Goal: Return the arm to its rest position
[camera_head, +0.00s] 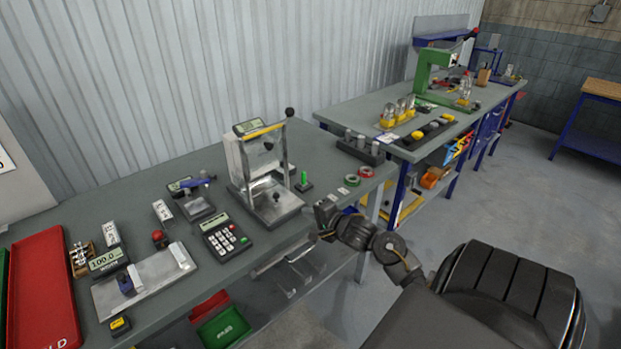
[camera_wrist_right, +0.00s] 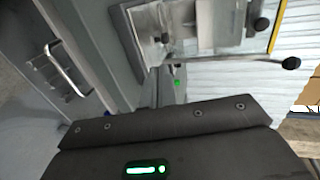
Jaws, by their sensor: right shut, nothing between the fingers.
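My right arm (camera_head: 385,245) reaches in from the lower right of the head view. My right gripper (camera_head: 326,214) is at the table's front edge, just right of the press-like fixture with a clear guard (camera_head: 262,165). It is shut and holds nothing. In the right wrist view the dark gripper body fills the bottom, and the fixture (camera_wrist_right: 200,25) shows upside down beyond it. My left gripper is in neither view.
The grey table (camera_head: 130,190) holds a keypad unit (camera_head: 225,240), a green upright piece (camera_head: 303,181), red and green rings (camera_head: 358,175) and a red tray (camera_head: 45,290). A second bench (camera_head: 375,105) stands behind at the right. Open floor (camera_head: 500,205) lies to the right.

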